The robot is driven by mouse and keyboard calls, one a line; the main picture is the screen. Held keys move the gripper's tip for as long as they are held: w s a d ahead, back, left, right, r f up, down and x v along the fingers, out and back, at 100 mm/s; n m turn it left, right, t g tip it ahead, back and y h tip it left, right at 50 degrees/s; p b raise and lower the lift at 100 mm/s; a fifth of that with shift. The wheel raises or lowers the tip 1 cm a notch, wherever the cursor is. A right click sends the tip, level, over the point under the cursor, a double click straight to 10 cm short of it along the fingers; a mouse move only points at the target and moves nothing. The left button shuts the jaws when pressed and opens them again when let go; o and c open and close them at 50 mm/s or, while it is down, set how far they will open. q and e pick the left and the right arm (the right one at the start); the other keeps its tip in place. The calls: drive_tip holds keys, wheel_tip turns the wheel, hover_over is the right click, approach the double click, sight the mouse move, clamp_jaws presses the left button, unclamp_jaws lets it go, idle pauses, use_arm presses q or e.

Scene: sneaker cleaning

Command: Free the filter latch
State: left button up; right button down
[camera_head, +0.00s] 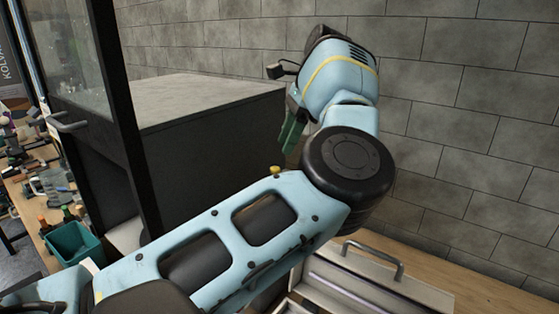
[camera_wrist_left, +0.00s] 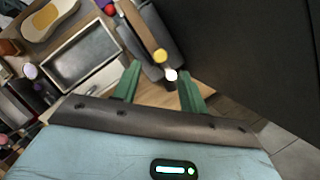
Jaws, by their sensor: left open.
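My left gripper (camera_head: 292,134) comes over from the left arm, with green fingers pointing down beside the dark cabinet. In the left wrist view its fingers (camera_wrist_left: 158,88) are apart with nothing held between them. Beyond the fingertips is a dark grey device with a tan strip (camera_wrist_left: 148,32). A yellow knob (camera_wrist_left: 160,56) and a white round tip (camera_wrist_left: 171,75) show on it, lined up with the gap. I cannot tell which part is the filter latch. A small yellow knob (camera_head: 275,170) shows in the head view just above my forearm. My right gripper is not in view.
A dark cabinet with a grey top (camera_head: 205,95) and a glass door (camera_head: 72,60) stand left of the gripper. A metal case with a handle (camera_head: 372,270) lies at lower right. A teal bin (camera_head: 75,242) sits at left. A brick wall (camera_head: 460,90) is behind.

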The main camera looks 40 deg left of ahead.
sight(276, 168)
use_arm(q)
drive_tip(key=shift+x, duration=3.05)
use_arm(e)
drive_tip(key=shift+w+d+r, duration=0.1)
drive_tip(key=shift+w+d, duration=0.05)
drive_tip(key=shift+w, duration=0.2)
use_arm(q)
drive_tip(key=shift+w, duration=0.1)
clamp_jaws()
drive_tip(key=shift+d+n, duration=0.15)
drive_tip(key=shift+n, duration=0.15)
drive_tip(key=shift+w+d+n+h, duration=0.5)
drive_tip(key=shift+n+h, duration=0.3)
drive_tip(key=shift+n, duration=1.35)
drive_tip(key=shift+w+d+n+h, duration=0.35)
drive_tip(key=shift+w+n+h, duration=0.35)
drive_tip(key=shift+n, duration=1.4)
drive_tip(key=shift+w+d+n+h, duration=0.45)
drive_tip(key=shift+n+h, duration=0.45)
drive_tip(key=shift+n, duration=1.25)
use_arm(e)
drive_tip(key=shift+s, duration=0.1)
